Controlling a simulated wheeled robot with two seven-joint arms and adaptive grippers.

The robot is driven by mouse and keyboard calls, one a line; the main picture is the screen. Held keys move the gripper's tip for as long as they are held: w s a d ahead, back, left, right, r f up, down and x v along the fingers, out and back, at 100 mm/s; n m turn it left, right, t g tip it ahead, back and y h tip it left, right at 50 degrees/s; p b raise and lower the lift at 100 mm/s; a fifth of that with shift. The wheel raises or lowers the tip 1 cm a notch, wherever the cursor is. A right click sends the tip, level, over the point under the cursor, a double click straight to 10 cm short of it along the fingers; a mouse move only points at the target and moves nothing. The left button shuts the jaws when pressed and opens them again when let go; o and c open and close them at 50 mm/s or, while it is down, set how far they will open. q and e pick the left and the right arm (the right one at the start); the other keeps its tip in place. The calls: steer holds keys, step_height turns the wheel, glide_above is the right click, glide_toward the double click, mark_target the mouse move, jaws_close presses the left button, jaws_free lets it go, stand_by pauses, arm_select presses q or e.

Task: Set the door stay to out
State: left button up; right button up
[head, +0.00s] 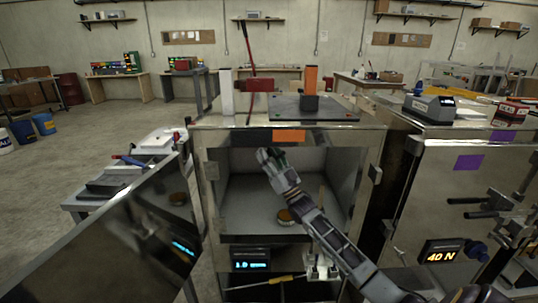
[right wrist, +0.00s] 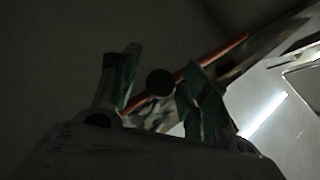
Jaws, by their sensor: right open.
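A steel cabinet (head: 372,170) stands ahead with its compartment open. Its polished door (head: 120,245) is swung out to the left. I cannot tell for sure which part is the door stay. My right gripper (head: 268,158) is inside the upper opening, below the orange label (head: 289,136). In the right wrist view my right gripper (right wrist: 150,85) is open, with a finger on each side of a dark round end (right wrist: 160,82). The picture is too dark to show contact or what this end belongs to. My left gripper is not in view.
A brown round object (head: 286,216) lies on the compartment floor. A display (head: 250,260) and a yellow rod (head: 266,283) are below. A second, closed cabinet (head: 440,185) stands close on the right. A cart (head: 88,200) is behind the open door.

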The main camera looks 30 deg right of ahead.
steer(key=shift+y, duration=0.3)
jaws_close()
